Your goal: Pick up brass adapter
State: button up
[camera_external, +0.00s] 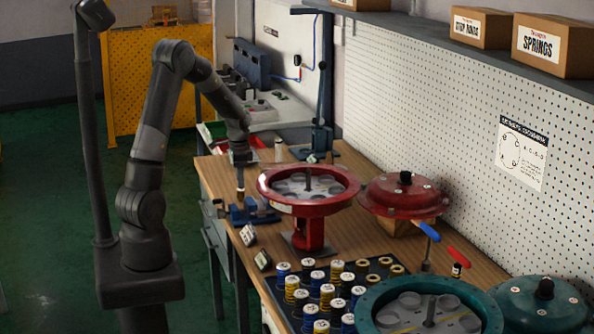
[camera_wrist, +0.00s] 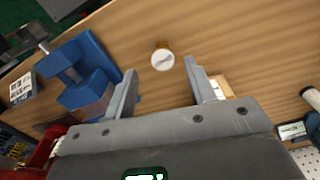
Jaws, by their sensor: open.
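A small round piece with a pale slotted top and a brass-coloured side, which looks like the brass adapter (camera_wrist: 162,59), stands on the wooden bench in the wrist view. My gripper (camera_wrist: 160,68) is open and empty. In that view the piece appears between the two fingertips, slightly beyond them, with clear space on both sides. In the external view my gripper (camera_external: 240,160) is over the left part of the bench, pointing down near the blue vise. I cannot tell the exact height gap, and I cannot pick out the adapter surely in the external view.
The blue vise (camera_wrist: 78,75) is close left of my left finger. A small card on a wooden block (camera_wrist: 222,88) is by the right finger. The red casing (camera_external: 310,188), several striped spools (camera_external: 327,295) and a red domed cover (camera_external: 404,197) stand on the bench.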

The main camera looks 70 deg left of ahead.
aim_at(241, 195)
notch_tip(241, 195, down, 5)
jog(key=shift+w+a+r, duration=0.1)
jog(key=shift+a, duration=0.05)
jog(key=shift+c, duration=0.4)
jog(key=c, duration=1)
